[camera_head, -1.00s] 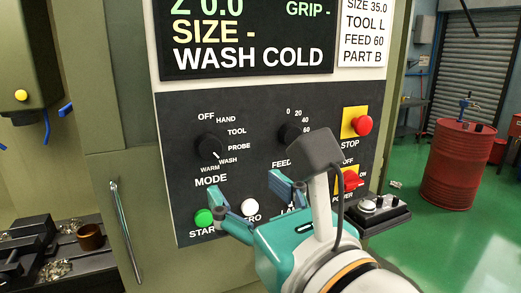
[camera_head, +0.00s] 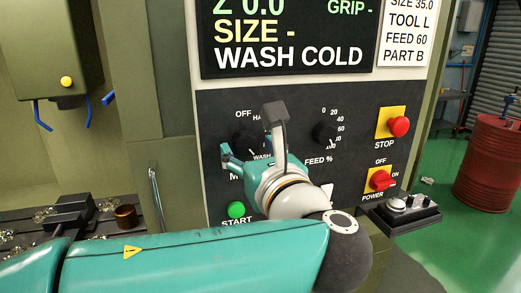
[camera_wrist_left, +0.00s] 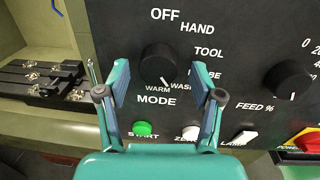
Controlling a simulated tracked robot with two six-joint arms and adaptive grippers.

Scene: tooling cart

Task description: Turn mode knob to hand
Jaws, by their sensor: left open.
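The black mode knob (camera_head: 246,141) is on the dark control panel. It also shows in the left wrist view (camera_wrist_left: 157,63), ringed by the labels OFF, HAND, TOOL, PROBE, WASH and WARM. Its white mark points down and slightly right, by WASH. My left gripper (camera_head: 247,157) is open in front of the knob's lower part. In the left wrist view its two fingers (camera_wrist_left: 158,78) stand left and right of the knob, with a gap on each side. I cannot tell whether the fingertips reach the knob's depth. My right gripper is not in view.
The display (camera_head: 290,38) above reads WASH COLD. The feed knob (camera_head: 325,133) is right of the mode knob. The green start button (camera_head: 236,210) is below. The red stop button (camera_head: 399,126) and red power switch (camera_head: 380,180) are farther right.

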